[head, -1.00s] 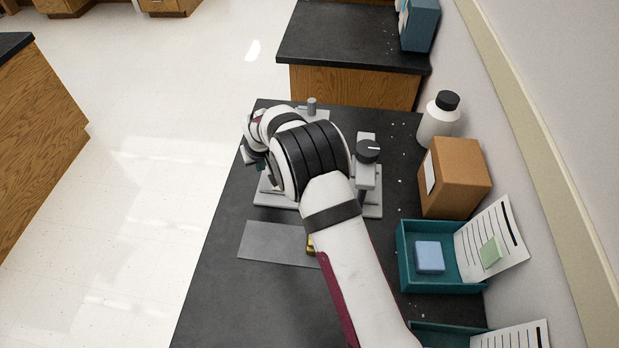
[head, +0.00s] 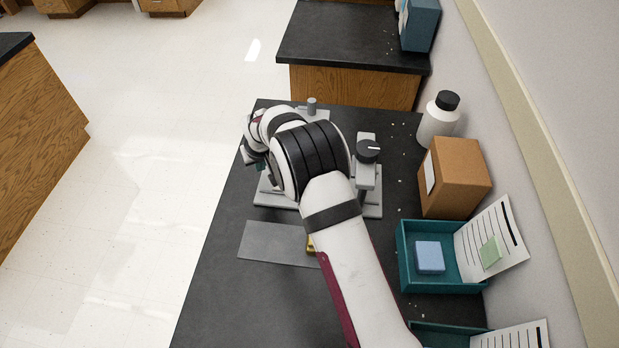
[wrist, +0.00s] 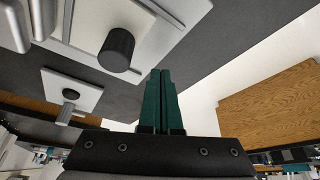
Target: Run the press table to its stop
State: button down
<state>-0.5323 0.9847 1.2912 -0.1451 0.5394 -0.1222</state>
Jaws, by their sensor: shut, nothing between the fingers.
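The press (head: 372,202) stands on the black bench, a light grey frame on a flat base with a dark knob (head: 368,150) on its right post. My arm covers most of it in the head view, so its table is largely hidden. In the wrist view a light grey plate with a dark cylindrical knob (wrist: 117,48) shows at the upper left. My gripper (wrist: 160,75) has green fingers that are shut and empty, to the right of that knob and apart from it in the picture. In the head view the fingertips are mostly hidden behind my wrist.
A smaller plate with a grey post (head: 312,105) stands at the bench's far end. A grey sheet (head: 268,246) and a partly hidden brass piece (head: 310,245) lie nearer. A white bottle (head: 437,122), a cardboard box (head: 455,178) and a teal tray (head: 410,284) line the right. Open floor lies left.

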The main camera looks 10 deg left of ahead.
dwell(0.4)
jog(key=shift+d, duration=6.7)
jog(key=shift+a+r, duration=0.1)
jog(key=shift+a, duration=0.7)
notch_tip(320, 180, up, 7)
